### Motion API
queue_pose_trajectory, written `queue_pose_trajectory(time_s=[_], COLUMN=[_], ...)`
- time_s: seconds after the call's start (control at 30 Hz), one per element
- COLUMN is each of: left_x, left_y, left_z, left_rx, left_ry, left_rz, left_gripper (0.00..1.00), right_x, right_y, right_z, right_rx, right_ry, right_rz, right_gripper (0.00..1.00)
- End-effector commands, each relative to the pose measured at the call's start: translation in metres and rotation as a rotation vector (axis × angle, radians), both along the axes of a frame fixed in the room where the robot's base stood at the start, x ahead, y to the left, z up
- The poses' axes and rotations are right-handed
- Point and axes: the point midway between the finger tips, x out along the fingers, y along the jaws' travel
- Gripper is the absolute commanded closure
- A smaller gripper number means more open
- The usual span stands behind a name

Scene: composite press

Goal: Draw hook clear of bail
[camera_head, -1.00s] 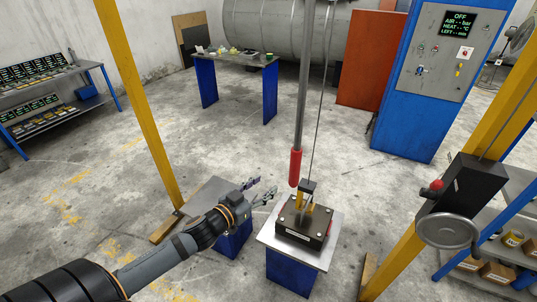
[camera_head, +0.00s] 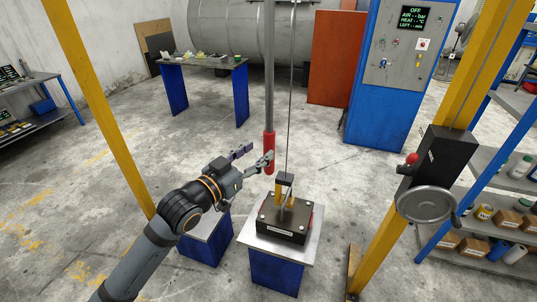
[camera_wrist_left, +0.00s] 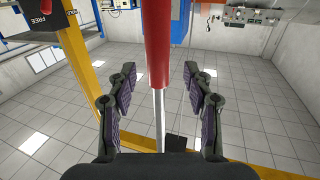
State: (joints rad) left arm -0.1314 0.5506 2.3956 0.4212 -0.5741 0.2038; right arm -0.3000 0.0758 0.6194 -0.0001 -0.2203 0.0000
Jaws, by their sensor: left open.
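A dark hook block (camera_head: 285,179) hangs on a thin cable above a black mould (camera_head: 284,228). A yellow bail (camera_head: 278,194) stands on the mould just below the block; whether the hook sits inside it is too small to tell. A pole with a red grip (camera_head: 269,150) hangs to the left of the cable. My left gripper (camera_head: 257,155) is open beside the red grip, above and left of the mould. In the left wrist view the red grip (camera_wrist_left: 157,45) lies between the spread fingers (camera_wrist_left: 164,75), with clear gaps on both sides. My right gripper is not in view.
The mould rests on a metal-topped blue stand (camera_head: 250,240), with a lower stand to its left. A yellow post (camera_head: 448,115) carries a black box with a handwheel (camera_head: 426,204) at right. A blue control cabinet (camera_head: 378,120) stands behind. The floor between is clear.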

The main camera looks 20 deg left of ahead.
Motion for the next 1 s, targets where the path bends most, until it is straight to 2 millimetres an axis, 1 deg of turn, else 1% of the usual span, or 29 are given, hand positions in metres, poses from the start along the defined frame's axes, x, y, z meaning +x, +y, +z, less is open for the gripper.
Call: queue_pose_trajectory(time_s=[0.03,0.1,0.4,0.53,0.77,0.8,0.83,1.0], left_x=[0.005,0.014,0.044,0.050,0.051,0.051,0.051,0.051], left_y=[-0.003,-0.004,-0.017,-0.020,-0.020,-0.020,-0.020,-0.020], left_z=[0.001,0.003,0.003,0.002,0.000,0.000,0.000,0.000], left_rx=[-0.011,-0.010,-0.004,0.001,0.003,0.002,0.002,0.002], left_ry=[-0.005,-0.002,-0.002,-0.001,-0.001,-0.002,-0.002,-0.002], left_rz=[-0.006,0.001,-0.005,-0.007,-0.007,-0.007,-0.007,-0.006], left_gripper=[0.49,0.49,0.49,0.49,0.49,0.50,0.54,0.77], right_x=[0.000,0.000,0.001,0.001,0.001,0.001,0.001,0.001], right_y=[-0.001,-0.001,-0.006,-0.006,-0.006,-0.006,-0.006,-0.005], right_z=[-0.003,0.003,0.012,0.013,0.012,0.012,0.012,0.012], right_rx=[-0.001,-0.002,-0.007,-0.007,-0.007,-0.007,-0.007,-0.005], right_ry=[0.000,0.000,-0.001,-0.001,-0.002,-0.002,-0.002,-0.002], right_rz=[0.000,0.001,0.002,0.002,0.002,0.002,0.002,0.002], right_gripper=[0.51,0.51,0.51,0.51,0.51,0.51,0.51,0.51])
